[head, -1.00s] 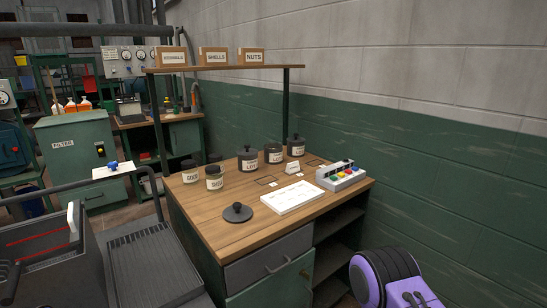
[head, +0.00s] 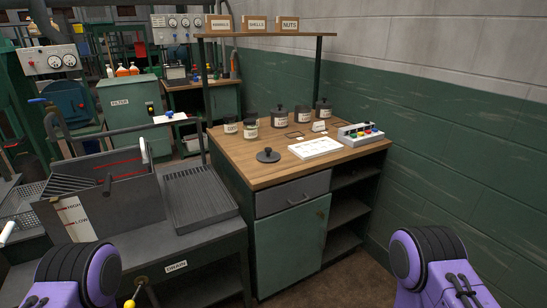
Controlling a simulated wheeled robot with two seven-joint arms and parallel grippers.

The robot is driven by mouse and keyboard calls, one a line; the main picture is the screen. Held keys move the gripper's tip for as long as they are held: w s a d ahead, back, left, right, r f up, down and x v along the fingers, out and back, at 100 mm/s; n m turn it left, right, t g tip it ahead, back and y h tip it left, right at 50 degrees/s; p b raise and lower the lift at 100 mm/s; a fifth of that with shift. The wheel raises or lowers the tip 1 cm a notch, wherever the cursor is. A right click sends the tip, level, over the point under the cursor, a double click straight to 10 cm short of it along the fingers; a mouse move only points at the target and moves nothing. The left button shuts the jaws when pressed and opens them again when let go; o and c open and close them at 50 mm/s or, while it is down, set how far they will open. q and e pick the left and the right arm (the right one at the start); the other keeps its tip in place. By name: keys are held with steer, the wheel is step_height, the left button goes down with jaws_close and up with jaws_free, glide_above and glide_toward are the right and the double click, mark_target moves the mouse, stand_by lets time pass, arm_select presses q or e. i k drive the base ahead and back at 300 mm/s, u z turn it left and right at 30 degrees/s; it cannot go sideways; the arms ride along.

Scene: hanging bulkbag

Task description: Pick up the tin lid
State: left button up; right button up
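The tin lid (head: 268,155) is a dark round disc with a small knob. It lies flat on the wooden bench top (head: 240,165), near the front edge, left of a white tray. Several labelled tins stand behind it, one of them a lidless-looking tin (head: 250,132). Purple and black parts of my two arms show at the bottom left and bottom right corners, well in front of the bench and apart from the lid. Neither gripper's fingers are in the picture.
The white tray (head: 316,148) and a box with coloured buttons (head: 360,134) stand right of the lid. A shelf with labelled boxes (head: 254,23) spans above the bench. A sink unit with a grooved drainboard (head: 200,196) adjoins on the left. Floor in front right is clear.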

mark_target(268, 155)
steer(key=z, duration=0.2)
steer(key=i, duration=0.85)
steer(key=u, duration=0.15)
